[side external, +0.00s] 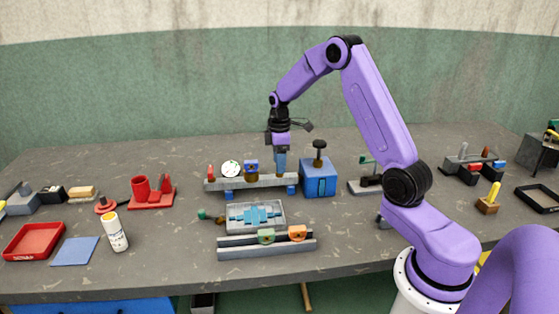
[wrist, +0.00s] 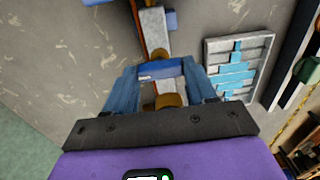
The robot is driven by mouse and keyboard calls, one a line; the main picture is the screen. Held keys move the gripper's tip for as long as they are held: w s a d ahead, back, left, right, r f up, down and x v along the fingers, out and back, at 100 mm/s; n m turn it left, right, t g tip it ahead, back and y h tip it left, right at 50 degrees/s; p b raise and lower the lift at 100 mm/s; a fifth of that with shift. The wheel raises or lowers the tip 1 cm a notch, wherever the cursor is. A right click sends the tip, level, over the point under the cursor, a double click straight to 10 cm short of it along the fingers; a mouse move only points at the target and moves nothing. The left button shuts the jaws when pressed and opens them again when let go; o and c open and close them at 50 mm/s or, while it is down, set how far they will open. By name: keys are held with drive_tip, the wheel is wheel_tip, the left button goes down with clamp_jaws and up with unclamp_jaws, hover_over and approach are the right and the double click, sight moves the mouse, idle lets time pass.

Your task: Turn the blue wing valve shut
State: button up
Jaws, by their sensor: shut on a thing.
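My gripper (side external: 281,164) points straight down over the right part of a grey bench rail (side external: 228,183). In the wrist view, my gripper (wrist: 159,72) has its two blue fingers on either side of a flat blue wing (wrist: 160,70), which I take to be the wing valve's handle. The fingers are shut on it. A brass-coloured round part (wrist: 170,100) sits near the wing, between the fingers. In the side view the fingers largely hide the wing, so its exact angle cannot be told there.
A white dial (side external: 231,168) and a blue-and-brass fitting (side external: 251,167) stand left on the rail. A blue box (side external: 319,180) with a black knob stands close right. In front are a grey tray (side external: 233,226) with blue pieces and a lower rail (side external: 267,251).

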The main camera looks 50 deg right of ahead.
idle(0.4)
drive_tip(key=o, duration=1)
drive_tip(key=shift+o, duration=0.2)
drive_tip(key=shift+r, duration=0.1)
wheel_tip(320, 180, up, 17)
drive_tip(key=shift+r, duration=0.15)
